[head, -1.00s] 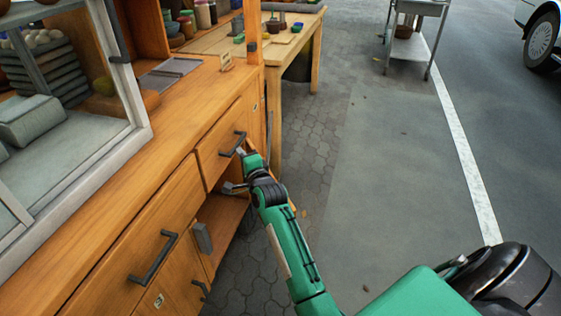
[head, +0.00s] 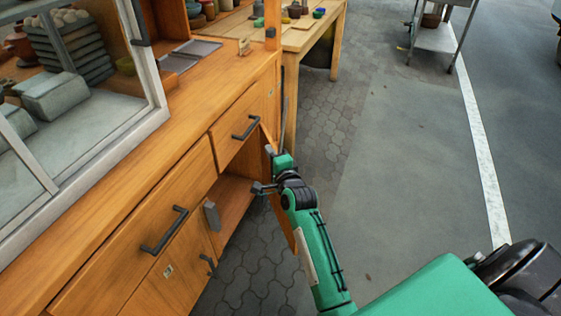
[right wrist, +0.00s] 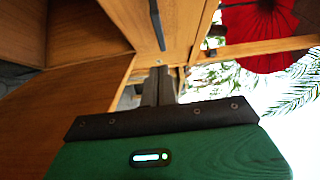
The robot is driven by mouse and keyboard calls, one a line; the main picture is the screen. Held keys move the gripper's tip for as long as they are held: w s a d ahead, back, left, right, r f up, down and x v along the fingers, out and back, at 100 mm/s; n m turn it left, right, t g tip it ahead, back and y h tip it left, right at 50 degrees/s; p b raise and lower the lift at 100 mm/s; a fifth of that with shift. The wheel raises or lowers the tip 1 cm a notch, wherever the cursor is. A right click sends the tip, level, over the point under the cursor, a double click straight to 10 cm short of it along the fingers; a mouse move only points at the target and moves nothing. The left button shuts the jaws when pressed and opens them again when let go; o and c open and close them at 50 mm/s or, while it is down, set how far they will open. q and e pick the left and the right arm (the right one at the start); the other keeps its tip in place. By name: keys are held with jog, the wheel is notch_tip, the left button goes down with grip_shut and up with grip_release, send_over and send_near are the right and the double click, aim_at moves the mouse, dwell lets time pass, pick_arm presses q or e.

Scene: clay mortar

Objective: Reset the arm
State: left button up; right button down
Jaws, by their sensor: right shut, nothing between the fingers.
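My right gripper (head: 268,151) is shut and empty. In the head view it is by the right end of the wooden cabinet (head: 112,201), to the right of and below the upper drawer's dark handle (head: 246,127), apart from it. In the right wrist view its two dark fingers (right wrist: 158,87) are together and point at wooden panels. My green right arm (head: 318,250) reaches in from the lower right. My left gripper is not in view.
An open compartment (head: 232,203) lies below the drawer. An open door panel (head: 301,257) stands partly behind my arm. A glass-fronted case (head: 158,95) stands on the counter at left. A wooden table (head: 298,40) and metal cart (head: 436,40) stand beyond. Paved floor at right is clear.

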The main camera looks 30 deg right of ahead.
jog(key=shift+s+r, duration=0.1)
jog(key=shift+s, duration=2.55)
